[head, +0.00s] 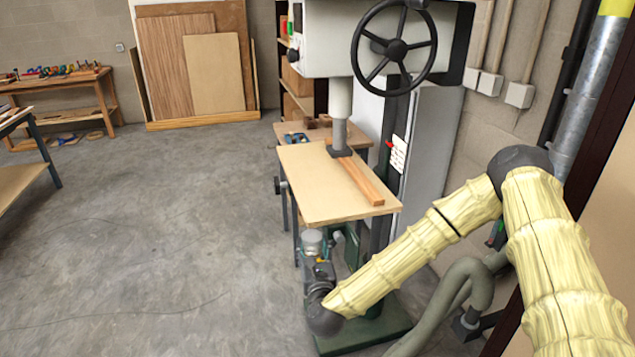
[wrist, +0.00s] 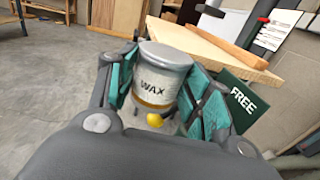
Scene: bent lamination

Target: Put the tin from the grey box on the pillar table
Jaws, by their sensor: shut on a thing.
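My gripper (head: 318,262) is shut on a grey-lidded tin (head: 312,240). In the wrist view the tin (wrist: 163,75), labelled WAX, stands roughly upright between the green-padded fingers (wrist: 160,92). The pillar table (head: 310,180) is a pale board under the pillar machine's head. The tin shows just below its near edge in the head view; the exact gap and height cannot be told. The board (wrist: 208,48) also shows behind the tin in the wrist view. No grey box can be made out.
A wooden strip (head: 355,175) lies along the board's right part, under the machine's column (head: 340,115). The left part of the board is clear. A green FREE sign (wrist: 241,102) is right of the gripper. A small yellow thing (wrist: 154,120) shows below the tin. Open floor lies left.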

